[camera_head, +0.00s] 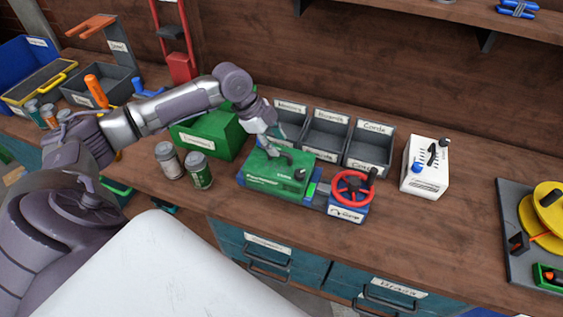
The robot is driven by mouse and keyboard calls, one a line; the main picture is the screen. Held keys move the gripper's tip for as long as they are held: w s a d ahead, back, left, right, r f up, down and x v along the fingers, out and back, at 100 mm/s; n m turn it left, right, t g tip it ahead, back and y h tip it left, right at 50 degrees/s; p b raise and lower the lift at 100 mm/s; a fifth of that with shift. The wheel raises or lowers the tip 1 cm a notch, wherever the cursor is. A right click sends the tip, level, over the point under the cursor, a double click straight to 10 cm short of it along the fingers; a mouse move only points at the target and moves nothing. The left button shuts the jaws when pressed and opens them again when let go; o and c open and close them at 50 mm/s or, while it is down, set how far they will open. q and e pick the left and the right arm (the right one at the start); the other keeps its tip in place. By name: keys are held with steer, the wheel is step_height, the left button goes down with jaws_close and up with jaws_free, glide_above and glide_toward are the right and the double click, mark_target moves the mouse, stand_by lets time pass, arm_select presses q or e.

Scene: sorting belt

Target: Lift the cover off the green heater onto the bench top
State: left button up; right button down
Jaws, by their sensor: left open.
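The green heater (267,185) stands on the bench top (235,215) near its front edge, right of two cans. Its top is a green cover (293,180) with pale lettering, which sits on the body. My left gripper (278,154) comes down over the back left of the cover, beside a dark curved part that may be the cover's handle. The gripper is open; whether its fingers touch the cover is hard to tell. My right gripper does not show.
A blue unit with a red wheel (351,187) stands against the heater's right. Grey labelled bins (368,150) are behind it. Two cans (199,171) and a green box (205,135) are on the left.

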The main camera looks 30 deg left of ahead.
mark_target(281, 153)
arm_select(q)
steer(key=shift+s+d+f+p, duration=0.1)
steer(key=shift+f+p, duration=0.2)
steer(key=shift+f, duration=0.15)
steer(key=p+x, duration=0.1)
steer(key=x, duration=0.2)
steer(key=shift+f, duration=0.3)
steer(key=shift+d+f, duration=0.1)
steer(key=shift+f, duration=0.2)
steer(key=c, duration=0.4)
jaws_close()
